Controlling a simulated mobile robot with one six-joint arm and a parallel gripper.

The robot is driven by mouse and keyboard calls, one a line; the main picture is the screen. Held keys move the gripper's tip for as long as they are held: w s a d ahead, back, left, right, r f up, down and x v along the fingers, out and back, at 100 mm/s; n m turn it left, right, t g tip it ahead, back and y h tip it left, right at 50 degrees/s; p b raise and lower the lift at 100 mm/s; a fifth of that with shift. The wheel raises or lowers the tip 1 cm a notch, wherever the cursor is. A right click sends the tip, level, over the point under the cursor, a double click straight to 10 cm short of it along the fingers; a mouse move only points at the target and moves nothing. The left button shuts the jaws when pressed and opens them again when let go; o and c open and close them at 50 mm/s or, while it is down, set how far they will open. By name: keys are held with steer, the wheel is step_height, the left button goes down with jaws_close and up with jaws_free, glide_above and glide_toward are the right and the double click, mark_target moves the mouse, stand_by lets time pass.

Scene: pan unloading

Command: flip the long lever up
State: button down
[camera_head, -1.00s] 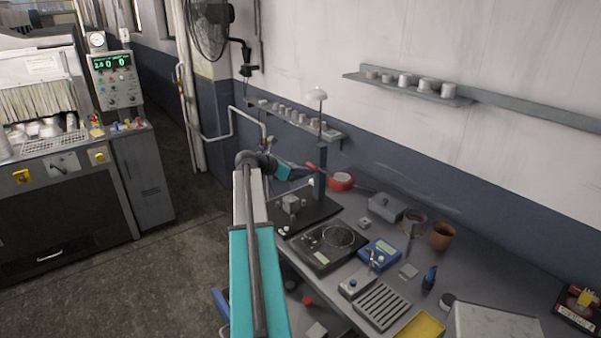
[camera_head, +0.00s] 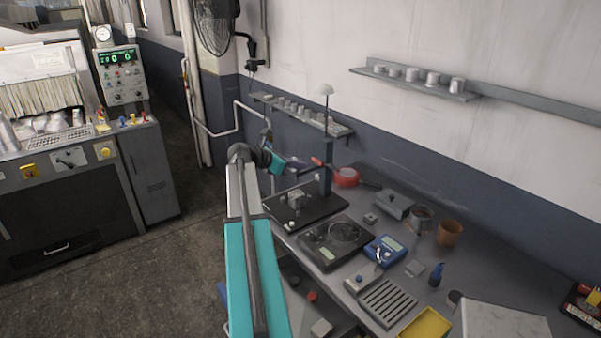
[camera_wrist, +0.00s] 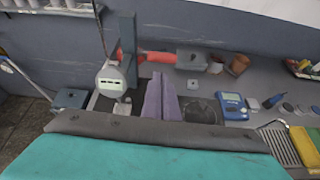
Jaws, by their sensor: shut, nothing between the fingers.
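A short red bar (camera_head: 316,162) shows beside the dark upright column (camera_head: 326,172) of the gauge stand; it looks like the end of the long lever. In the wrist view a red piece (camera_wrist: 117,54) shows at the left of the column (camera_wrist: 128,40). A round gauge (camera_wrist: 112,80) sits in front of the column. My gripper (camera_head: 303,164) is shut and empty, at the left of the column and close to the red bar. In the wrist view its purple fingers (camera_wrist: 161,97) lie right of the gauge. I cannot tell whether they touch the lever.
A black dial plate (camera_head: 335,242), a blue meter (camera_head: 385,249), a grey box (camera_head: 395,205) and a brown pot (camera_head: 450,233) stand on the bench to the right. A shelf with several cups (camera_head: 300,114) hangs behind.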

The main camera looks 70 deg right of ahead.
step_height(320, 180, up, 6)
steer(key=a+b, duration=0.1)
steer(key=b, duration=0.1)
steer(key=shift+w+a, duration=0.15)
steer(key=shift+w, duration=0.3)
steer(key=shift+f, duration=0.1)
